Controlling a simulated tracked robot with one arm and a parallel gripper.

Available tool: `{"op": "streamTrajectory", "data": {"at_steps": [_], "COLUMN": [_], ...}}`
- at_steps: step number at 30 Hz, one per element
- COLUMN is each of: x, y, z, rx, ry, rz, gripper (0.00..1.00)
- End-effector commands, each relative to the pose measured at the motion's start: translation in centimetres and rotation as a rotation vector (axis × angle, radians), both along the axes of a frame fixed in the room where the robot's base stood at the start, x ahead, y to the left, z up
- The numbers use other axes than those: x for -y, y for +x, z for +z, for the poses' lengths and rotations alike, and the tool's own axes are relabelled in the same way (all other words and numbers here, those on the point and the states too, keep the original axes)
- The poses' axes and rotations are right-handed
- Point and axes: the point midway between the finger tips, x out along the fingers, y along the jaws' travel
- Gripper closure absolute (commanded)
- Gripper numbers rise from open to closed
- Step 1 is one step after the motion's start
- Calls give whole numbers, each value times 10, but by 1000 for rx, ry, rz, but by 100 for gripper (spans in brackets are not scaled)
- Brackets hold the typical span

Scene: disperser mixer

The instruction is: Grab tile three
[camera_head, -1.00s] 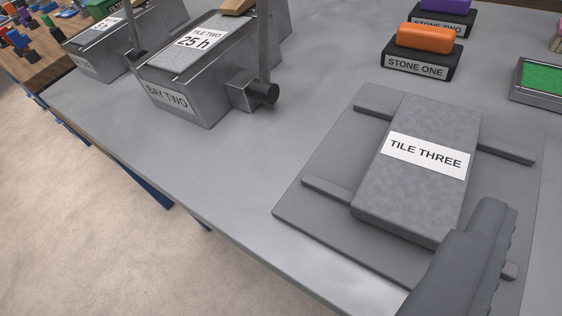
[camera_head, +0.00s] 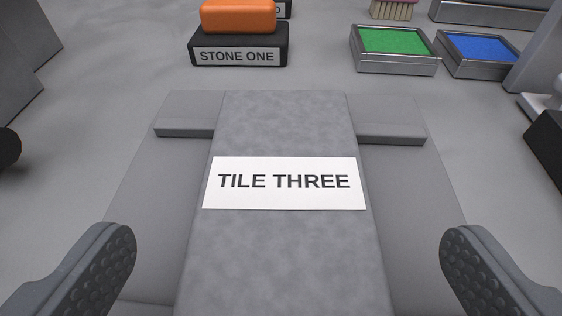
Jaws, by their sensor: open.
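Tile three (camera_head: 285,245) is a long grey slab with a white label reading "TILE THREE". It lies on raised cross bars over a flat grey plate (camera_head: 420,215), and its near end runs out of the bottom of the picture. My gripper (camera_head: 284,262) is open, with one textured finger at the lower left and one at the lower right. The tile lies between the two fingers in the picture, with a gap on each side. I cannot tell how high the fingers are above the plate.
A black block marked "STONE ONE" (camera_head: 238,57) with an orange stone (camera_head: 238,15) stands beyond the tile. Trays with a green pad (camera_head: 395,41) and a blue pad (camera_head: 483,48) are at the back right. Dark objects stand at both side edges.

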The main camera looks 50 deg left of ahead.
Motion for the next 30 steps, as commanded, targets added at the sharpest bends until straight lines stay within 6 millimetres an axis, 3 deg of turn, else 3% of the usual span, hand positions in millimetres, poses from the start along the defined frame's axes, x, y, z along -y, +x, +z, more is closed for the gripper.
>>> {"op": "streamTrajectory", "data": {"at_steps": [5, 15, 23, 25, 30], "x": [-5, -35, -38, -38, -38], "y": [4, 26, 29, 29, 29], "z": [-4, -22, -23, -23, -23], "rx": [1, 0, 1, 1, 1], "ry": [1, 0, 0, 0, 0], "rz": [0, -1, -2, -2, -2], "gripper": [2, 2, 2, 13, 60]}}
